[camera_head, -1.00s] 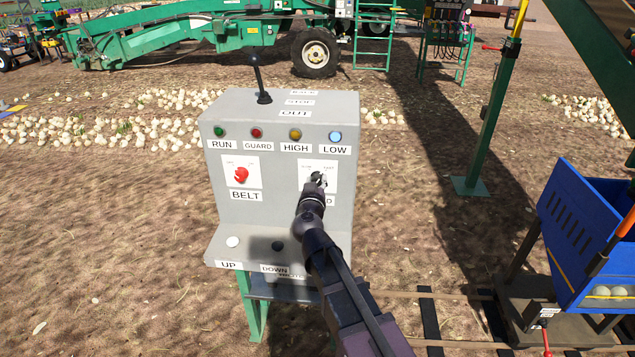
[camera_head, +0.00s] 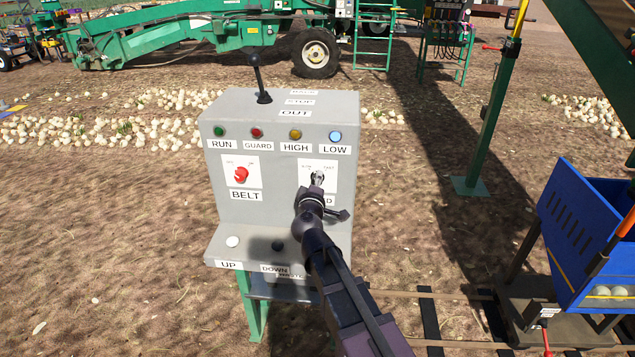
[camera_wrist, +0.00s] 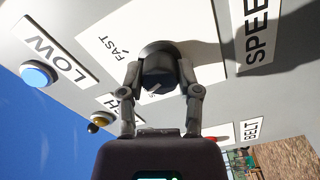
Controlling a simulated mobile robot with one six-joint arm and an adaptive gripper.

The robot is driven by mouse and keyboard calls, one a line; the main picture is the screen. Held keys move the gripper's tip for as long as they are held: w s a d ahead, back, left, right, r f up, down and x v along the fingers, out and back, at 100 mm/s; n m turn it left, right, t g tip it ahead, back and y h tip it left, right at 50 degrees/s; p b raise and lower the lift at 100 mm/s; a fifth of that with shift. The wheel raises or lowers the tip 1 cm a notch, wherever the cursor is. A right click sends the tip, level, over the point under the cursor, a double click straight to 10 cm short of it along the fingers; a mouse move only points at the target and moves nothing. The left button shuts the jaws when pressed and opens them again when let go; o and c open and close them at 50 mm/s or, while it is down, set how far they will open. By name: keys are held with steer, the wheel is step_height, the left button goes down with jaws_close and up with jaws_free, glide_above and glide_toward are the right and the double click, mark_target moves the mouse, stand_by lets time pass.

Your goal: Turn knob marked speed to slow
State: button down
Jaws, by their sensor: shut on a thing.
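The grey control box (camera_head: 240,205) stands in the middle of the head view. Its speed knob sits on a white plate (camera_head: 332,172) at the right of the front face, with marks at upper left and upper right. In the wrist view the dark round knob (camera_wrist: 158,68) lies between my fingers, with FAST printed near it and the SPEED label (camera_wrist: 257,40) on the far side. My gripper (camera_head: 317,180) is shut on the knob. It hides most of the knob and part of the SPEED label in the head view.
A red belt knob (camera_head: 241,175) is left of the speed knob. Run, guard, high and low lamps line the top, with a black lever (camera_head: 258,80) above. White and black buttons sit on the lower ledge. A blue bin (camera_head: 585,225) stands at the right.

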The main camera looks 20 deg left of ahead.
steer(key=n, duration=0.4)
steer(key=shift+w+n, duration=0.1)
steer(key=shift+n, duration=0.3)
steer(key=shift+c, duration=1.5)
jaws_free()
steer(key=v, duration=1.2)
steer(key=shift+f, duration=0.1)
